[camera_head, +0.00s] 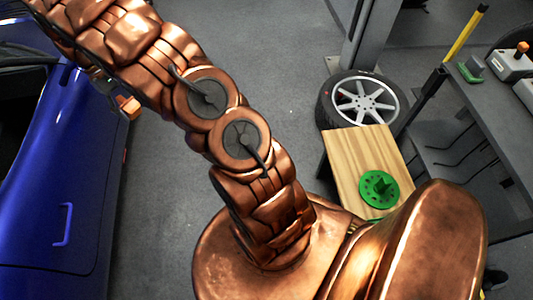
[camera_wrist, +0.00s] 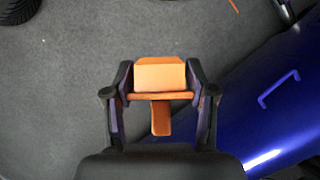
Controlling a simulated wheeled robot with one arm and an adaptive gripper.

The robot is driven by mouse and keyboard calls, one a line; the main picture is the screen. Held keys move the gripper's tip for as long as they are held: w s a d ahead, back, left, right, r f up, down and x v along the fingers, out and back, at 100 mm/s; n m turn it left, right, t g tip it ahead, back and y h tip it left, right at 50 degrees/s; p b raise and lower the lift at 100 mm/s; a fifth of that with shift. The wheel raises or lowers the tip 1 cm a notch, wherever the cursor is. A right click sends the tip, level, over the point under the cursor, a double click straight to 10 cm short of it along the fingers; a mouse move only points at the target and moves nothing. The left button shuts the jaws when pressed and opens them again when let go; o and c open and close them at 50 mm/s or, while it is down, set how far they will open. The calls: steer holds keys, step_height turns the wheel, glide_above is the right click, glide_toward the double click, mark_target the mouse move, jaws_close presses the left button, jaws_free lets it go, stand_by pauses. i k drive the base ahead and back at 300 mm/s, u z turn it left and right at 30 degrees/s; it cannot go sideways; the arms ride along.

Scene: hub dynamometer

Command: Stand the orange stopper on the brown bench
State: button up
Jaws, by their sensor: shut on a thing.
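The orange stopper (camera_wrist: 160,77) is between the two fingers of my gripper (camera_wrist: 160,92) in the wrist view. It has a blocky body, a thin wider plate and a narrow tab pointing toward my palm. My gripper is shut on it, over the grey floor beside the blue car. In the head view the stopper (camera_head: 129,106) shows small at the upper left, and my arm hides most of the gripper. The brown bench (camera_head: 350,160), with a light wood-grain top, stands at right of centre, far from the stopper. My arm and body hide its lower part.
A green round piece (camera_head: 379,189) sits on the bench top; the top's far half is bare. A wheel (camera_head: 362,100) lies behind the bench. A grey workbench (camera_head: 500,110) with boxes is at right. The blue car (camera_head: 60,180) is at left, with open floor between.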

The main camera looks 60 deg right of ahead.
mark_target(373, 155)
steer(key=u, duration=1.55)
steer(key=i, duration=0.25)
steer(key=z, duration=2.8)
